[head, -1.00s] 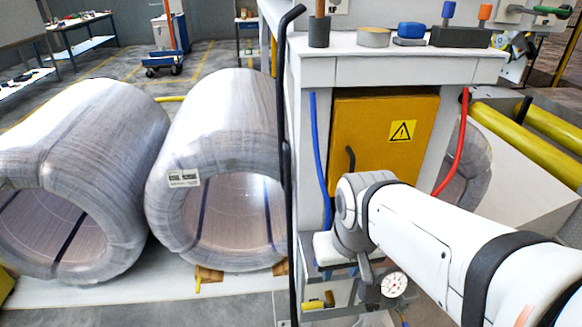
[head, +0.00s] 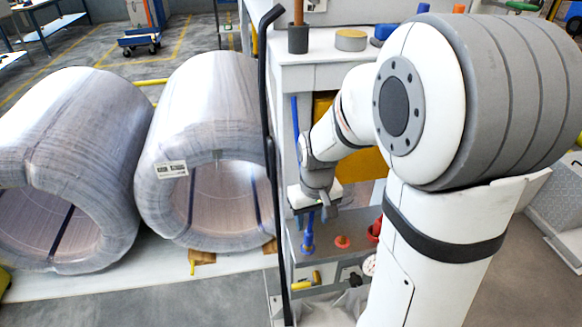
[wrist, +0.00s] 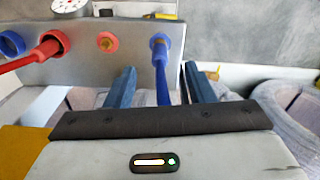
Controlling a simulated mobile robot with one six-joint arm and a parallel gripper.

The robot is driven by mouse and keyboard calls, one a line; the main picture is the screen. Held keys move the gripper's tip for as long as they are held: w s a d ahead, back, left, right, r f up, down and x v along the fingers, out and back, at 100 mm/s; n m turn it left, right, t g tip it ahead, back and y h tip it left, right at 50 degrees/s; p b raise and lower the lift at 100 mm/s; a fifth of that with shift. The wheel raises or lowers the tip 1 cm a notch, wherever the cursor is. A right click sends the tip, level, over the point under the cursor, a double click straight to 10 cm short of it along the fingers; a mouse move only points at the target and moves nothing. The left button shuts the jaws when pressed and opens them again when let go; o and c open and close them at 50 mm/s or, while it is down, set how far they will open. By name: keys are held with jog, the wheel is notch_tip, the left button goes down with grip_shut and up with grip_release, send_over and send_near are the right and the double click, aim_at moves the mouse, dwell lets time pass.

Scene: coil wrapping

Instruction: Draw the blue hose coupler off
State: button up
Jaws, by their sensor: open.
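The blue hose coupler (wrist: 160,46) is seated on the metal panel (wrist: 90,68) in the wrist view, with its blue hose (wrist: 163,85) trailing toward me. In the head view the coupler (head: 308,246) is just below my gripper (head: 317,201). In the wrist view my gripper (wrist: 160,70) is open, one blue-grey finger on each side of the hose. The fingertips are a little short of the coupler, and nothing is clamped. A red coupler with a red hose (wrist: 45,50) sits further left on the panel.
A bare red port (wrist: 107,42) is between the two hoses, and a blue ring (wrist: 11,43) is at the far left. A gauge (wrist: 70,6) sits above the panel. Wrapped coils (head: 215,130) stand left of the black upright bar (head: 271,160).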

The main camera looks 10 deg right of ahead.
aim_at(309, 232)
jog(key=shift+w+f+p, duration=0.4)
jog(key=shift+w+f, duration=0.2)
jog(key=shift+w, duration=0.2)
jog(key=shift+w+f, duration=0.1)
jog(key=shift+f, duration=0.2)
notch_tip(309, 232, down, 8)
jog(key=shift+r+p, duration=0.15)
jog(key=shift+p, duration=0.15)
jog(key=shift+c, duration=0.6)
jog(key=shift+r, duration=0.1)
grip_shut()
